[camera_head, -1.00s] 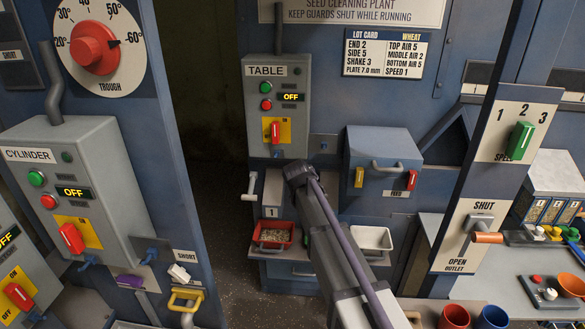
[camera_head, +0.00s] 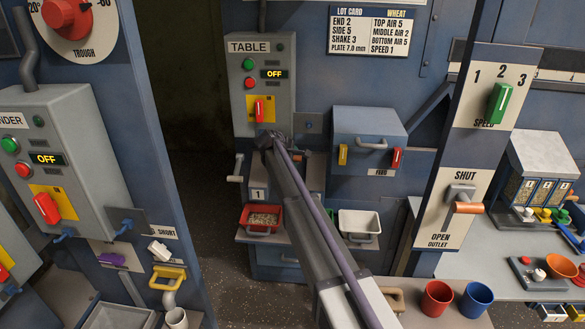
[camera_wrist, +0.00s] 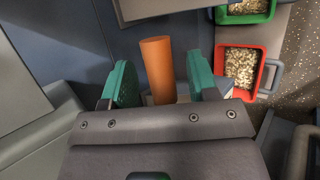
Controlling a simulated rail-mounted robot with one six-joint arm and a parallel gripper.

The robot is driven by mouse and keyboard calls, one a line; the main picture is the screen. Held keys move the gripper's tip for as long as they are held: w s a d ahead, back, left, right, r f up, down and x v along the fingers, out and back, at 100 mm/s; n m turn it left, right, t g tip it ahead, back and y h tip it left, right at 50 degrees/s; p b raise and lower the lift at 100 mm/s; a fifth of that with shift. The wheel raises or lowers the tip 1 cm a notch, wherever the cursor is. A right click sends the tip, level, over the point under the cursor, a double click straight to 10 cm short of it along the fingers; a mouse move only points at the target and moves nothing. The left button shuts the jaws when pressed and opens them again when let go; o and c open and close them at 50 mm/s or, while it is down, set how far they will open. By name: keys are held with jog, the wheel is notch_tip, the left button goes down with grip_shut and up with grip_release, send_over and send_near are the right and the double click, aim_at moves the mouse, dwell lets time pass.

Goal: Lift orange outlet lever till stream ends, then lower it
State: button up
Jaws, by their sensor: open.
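In the head view my arm reaches up past the red tray, and my gripper's fingers are hidden. In the wrist view my gripper (camera_wrist: 162,85) is open, with two green fingertips apart. An orange cylinder (camera_wrist: 158,68) shows between them with gaps on both sides. I cannot tell whether it is the outlet lever's handle. No grain stream is visible.
A red tray (camera_head: 246,224) of grain and a white tray (camera_head: 343,224) stand below the table panel (camera_head: 244,46). A green tray (camera_wrist: 238,19) shows in the wrist view. Red cup (camera_head: 437,300) and blue cup (camera_head: 476,299) stand on the lower right bench.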

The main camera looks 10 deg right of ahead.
jog(key=shift+w+d+f, duration=0.15)
jog(key=shift+w+f, duration=0.05)
jog(key=shift+f, duration=0.05)
jog(key=shift+r, duration=0.1)
grip_shut()
